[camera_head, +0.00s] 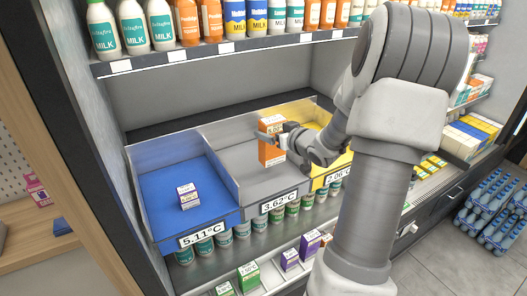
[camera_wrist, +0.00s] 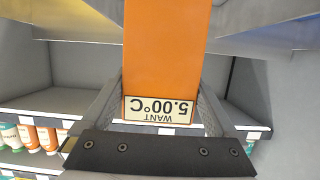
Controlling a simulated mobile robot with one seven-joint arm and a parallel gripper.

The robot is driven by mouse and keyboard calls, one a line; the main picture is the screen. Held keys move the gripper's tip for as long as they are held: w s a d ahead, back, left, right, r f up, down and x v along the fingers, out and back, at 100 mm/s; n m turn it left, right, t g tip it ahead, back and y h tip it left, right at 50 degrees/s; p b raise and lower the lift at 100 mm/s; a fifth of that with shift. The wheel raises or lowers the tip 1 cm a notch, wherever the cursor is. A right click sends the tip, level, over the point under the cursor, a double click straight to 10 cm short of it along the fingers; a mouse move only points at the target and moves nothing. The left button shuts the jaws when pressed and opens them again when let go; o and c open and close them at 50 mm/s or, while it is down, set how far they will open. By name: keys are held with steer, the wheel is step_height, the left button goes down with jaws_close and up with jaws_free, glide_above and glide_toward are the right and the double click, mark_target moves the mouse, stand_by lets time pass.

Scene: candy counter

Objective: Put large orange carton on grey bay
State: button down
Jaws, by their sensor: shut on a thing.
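The large orange carton (camera_head: 270,153) is at the back right of the grey bay (camera_head: 256,186), close to the divider on the yellow side. My gripper (camera_head: 283,138) is shut on the carton, and my arm reaches in from the right. In the wrist view, the carton's orange face (camera_wrist: 166,55) fills the top middle, between the two fingers of my gripper (camera_wrist: 160,92). Its label reads "WANT 5.00°C" upside down. I cannot tell whether the carton's base touches the bay floor. The grey bay's front tag reads 3.62°C.
The blue bay (camera_head: 165,212), tagged 5.11°C, is on the left with a small purple and white carton (camera_head: 188,196) in it. The yellow bay (camera_head: 343,164) is on the right, partly behind my arm. A bottle shelf (camera_head: 215,48) runs above. The grey bay's front floor is clear.

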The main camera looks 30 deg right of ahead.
mark_target(264, 147)
steer(key=shift+w+a+f, duration=0.3)
steer(key=shift+a+f, duration=0.1)
steer(key=shift+a, duration=0.2)
steer(key=shift+w+a+f, duration=0.3)
steer(key=shift+a+f, duration=0.05)
steer(key=shift+a, duration=0.25)
steer(key=shift+f, duration=1.95)
steer(key=shift+f+b, duration=0.2)
steer(key=shift+b, duration=0.25)
jaws_free()
steer(key=shift+r+p, duration=0.25)
steer(key=shift+p, duration=0.05)
steer(key=v, duration=1.2)
